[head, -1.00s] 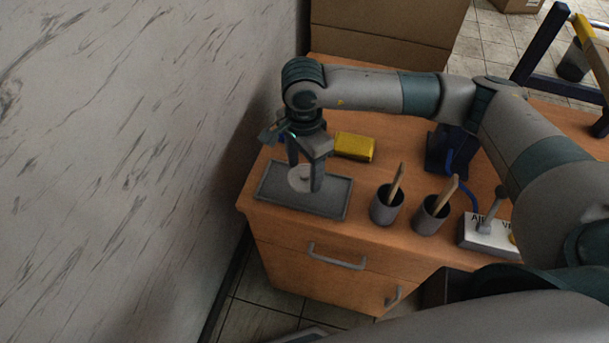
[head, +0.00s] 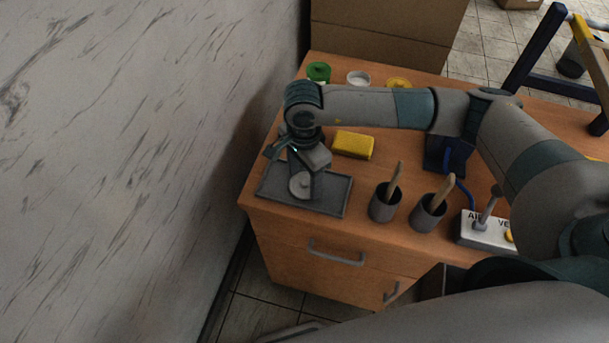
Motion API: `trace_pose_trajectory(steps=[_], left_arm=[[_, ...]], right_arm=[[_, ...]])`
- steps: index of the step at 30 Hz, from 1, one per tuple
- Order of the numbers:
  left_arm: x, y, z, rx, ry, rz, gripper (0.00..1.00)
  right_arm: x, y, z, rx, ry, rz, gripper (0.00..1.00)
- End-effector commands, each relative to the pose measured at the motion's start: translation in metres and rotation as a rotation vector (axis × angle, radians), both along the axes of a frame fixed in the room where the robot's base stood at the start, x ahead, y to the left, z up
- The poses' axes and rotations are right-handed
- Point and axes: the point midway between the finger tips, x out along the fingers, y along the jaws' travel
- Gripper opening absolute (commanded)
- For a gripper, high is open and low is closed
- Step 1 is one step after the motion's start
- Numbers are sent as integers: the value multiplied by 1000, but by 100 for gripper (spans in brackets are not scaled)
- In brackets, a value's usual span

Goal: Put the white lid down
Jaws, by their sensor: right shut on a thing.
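The white lid (head: 299,187) is a small pale disc at the grey tray (head: 330,207) near the left front corner of the wooden cabinet. My right gripper (head: 304,183) points down over the tray, with its fingers shut on the lid. The lid is low over the tray floor; I cannot tell whether it touches it. Part of the lid is hidden by the fingers. My left gripper is not in view.
A yellow block (head: 353,145) lies behind the tray. Two dark cups with wooden-handled tools, one of them this cup (head: 384,204), stand right of it. A green-lidded jar (head: 318,72), a white container (head: 358,78) and a yellow-lidded one (head: 398,83) stand at the back. A switch box (head: 484,235) is at right.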

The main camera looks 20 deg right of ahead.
Motion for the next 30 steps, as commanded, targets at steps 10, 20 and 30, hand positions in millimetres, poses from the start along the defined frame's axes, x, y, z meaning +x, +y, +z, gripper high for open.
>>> trace_pose_trajectory(steps=[10,20,30], left_arm=[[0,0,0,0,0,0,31],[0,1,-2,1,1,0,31],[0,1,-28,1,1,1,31]], right_arm=[[0,0,0,0,0,-1,78],[1,0,8,1,-3,0,78],[2,1,61,2,-5,1,78]])
